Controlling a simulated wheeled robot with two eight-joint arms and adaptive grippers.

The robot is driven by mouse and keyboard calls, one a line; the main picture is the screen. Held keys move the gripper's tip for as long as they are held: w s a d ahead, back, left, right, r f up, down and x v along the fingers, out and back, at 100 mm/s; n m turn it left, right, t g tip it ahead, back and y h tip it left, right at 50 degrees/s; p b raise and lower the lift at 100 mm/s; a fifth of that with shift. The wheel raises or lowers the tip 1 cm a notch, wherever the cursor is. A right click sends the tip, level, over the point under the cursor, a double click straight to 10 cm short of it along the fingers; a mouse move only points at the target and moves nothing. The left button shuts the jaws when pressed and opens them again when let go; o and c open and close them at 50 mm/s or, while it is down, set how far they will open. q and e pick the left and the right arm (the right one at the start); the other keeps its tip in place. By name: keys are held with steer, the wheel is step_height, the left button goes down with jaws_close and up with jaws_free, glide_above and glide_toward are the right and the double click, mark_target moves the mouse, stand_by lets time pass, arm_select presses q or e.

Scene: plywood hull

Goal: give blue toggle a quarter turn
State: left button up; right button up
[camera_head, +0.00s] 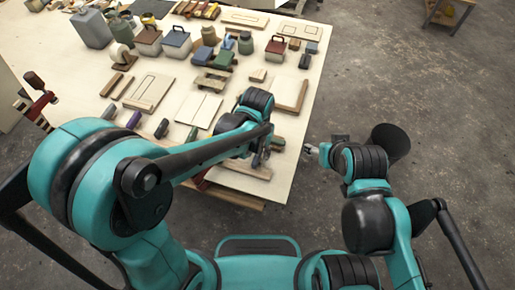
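Small bluish blocks stand on the plywood table (60,60): a blue-grey one (203,56) near the middle and a dark blue one (305,61) toward the right. At this size I cannot tell which of the bluish parts is the blue toggle, or how it is turned. My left gripper (261,154) points down over the table's near right part, beside small wooden pieces and apart from both bluish blocks. My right gripper (311,149) is off the table's right edge, over the floor. The fingers of both are too small to read.
Lidded boxes (177,43), a grey canister (91,29), pale boards (148,92) and several small coloured blocks crowd the table. A red-handled piece (37,97) stands at the left. Concrete floor (420,90) lies open to the right.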

mark_target(257, 155)
arm_select(q)
step_height(257, 155, up, 12)
stand_by(0.4)
steer(key=shift+s+f, duration=0.1)
steer(key=shift+f, duration=0.05)
stand_by(0.3)
